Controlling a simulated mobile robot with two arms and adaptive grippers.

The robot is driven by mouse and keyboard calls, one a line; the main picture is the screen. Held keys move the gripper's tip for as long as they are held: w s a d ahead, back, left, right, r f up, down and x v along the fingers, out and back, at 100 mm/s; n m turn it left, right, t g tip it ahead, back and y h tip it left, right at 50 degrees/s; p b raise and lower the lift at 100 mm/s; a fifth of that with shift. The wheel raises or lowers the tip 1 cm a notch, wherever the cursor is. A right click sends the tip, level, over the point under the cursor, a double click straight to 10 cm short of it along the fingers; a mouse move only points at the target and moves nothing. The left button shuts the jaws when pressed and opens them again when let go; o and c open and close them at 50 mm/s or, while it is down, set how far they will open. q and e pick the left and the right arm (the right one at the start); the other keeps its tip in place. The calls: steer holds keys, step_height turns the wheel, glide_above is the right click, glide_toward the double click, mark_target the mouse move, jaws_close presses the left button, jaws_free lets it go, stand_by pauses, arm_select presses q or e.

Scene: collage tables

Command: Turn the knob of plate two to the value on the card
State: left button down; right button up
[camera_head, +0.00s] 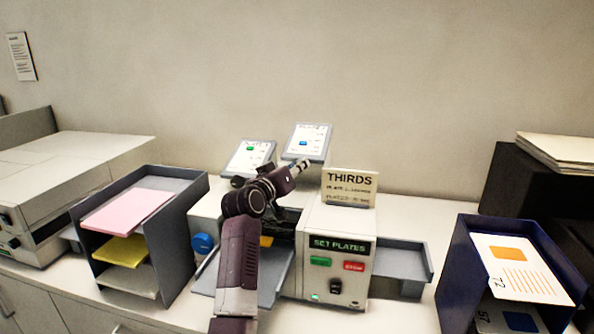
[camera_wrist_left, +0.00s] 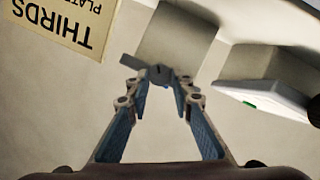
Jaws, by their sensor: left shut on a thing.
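Two tilted panels stand atop the machine at centre: one with a green mark (camera_head: 250,156), and one with a blue mark (camera_head: 309,139) further right. The card reading THIRDS (camera_head: 349,188) stands right of them; its smaller lines are too blurred to read fully. It shows upside down in the left wrist view (camera_wrist_left: 65,22). My left gripper (camera_head: 304,164) is at the foot of the blue-marked panel. In the left wrist view its fingertips are closed on a grey knob (camera_wrist_left: 156,73). The knob is hidden in the head view, and its setting cannot be read. My right gripper is not in view.
The machine's front panel (camera_head: 340,247) reads SET PLATES, with green and red buttons. A grey rack of coloured paper (camera_head: 187,233) stands left. A navy rack with printed sheets (camera_head: 459,262) stands right. The wall behind is bare near the arm.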

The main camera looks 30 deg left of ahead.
arm_select(q)
steer(key=shift+f+n+h+b, duration=0.45)
steer(key=shift+n+h+b, duration=0.15)
steer(key=shift+h+b, duration=0.1)
steer(key=shift+w+t, duration=0.1)
steer(key=shift+t, duration=0.2)
steer(key=c, duration=1.9)
jaws_free()
steer(key=shift+d, duration=0.1)
steer(key=shift+o, duration=1.1)
steer(key=shift+w, duration=0.35)
steer(key=shift+s+r, duration=0.1)
steer(key=shift+s, duration=0.2)
steer(key=s, duration=1.1)
steer(key=shift+s, duration=0.25)
steer(key=shift+a, duration=0.2)
